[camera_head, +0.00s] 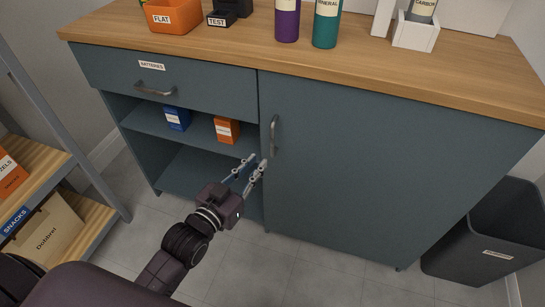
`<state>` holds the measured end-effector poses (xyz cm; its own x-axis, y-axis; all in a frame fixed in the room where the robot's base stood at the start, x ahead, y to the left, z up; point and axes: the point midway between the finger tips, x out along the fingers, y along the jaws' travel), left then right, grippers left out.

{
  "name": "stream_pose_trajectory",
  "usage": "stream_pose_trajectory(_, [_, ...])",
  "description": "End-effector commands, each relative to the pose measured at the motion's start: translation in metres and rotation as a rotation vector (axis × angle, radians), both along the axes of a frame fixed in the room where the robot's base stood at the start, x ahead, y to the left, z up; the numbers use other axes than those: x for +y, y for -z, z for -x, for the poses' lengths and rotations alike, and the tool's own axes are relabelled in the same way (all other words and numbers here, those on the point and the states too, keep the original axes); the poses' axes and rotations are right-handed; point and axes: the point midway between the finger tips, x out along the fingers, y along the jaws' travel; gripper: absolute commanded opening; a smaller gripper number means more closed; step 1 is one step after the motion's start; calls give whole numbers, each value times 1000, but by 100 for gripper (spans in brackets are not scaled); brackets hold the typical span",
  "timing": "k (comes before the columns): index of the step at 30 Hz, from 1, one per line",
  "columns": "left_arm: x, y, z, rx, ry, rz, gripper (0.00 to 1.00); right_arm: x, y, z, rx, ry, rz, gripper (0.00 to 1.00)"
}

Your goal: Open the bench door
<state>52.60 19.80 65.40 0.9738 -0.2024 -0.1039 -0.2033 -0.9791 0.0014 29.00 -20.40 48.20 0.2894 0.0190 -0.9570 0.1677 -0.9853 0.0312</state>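The bench (190,83) is a dark teal cabinet with a wooden top. Its door (370,170) on the right is closed, with a vertical curved metal handle (274,136) near its left edge. My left gripper (258,160) reaches up from below, in front of the open shelves and the door's left edge. Its two fingers are apart with nothing visible between them. The fingertips appear just below and left of the handle, and I see no contact with it. My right gripper is not in view.
A closed drawer (165,79) sits above shelves with a blue box (176,118) and an orange box (227,130). Bottles and bins stand on the worktop (350,62). A dark bin (490,235) stands right of the bench; a storage rack (75,160) stands left. Floor (330,270) before the door is clear.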

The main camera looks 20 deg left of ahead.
Motion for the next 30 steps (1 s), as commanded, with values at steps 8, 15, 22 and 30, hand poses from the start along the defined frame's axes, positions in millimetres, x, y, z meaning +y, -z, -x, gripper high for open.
stream_pose_trajectory(8, [-10, -36, 3, -105, 26, 21, 15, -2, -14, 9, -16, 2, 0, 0])
stream_pose_trajectory(15, [-17, -37, -26, -105, 26, 21, 15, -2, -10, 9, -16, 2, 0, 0])
stream_pose_trajectory(22, [-24, -36, -57, -104, 26, 21, 15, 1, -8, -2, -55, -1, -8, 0])
stream_pose_trajectory(30, [-27, -36, -70, -101, 26, 21, 15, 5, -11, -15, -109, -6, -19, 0])
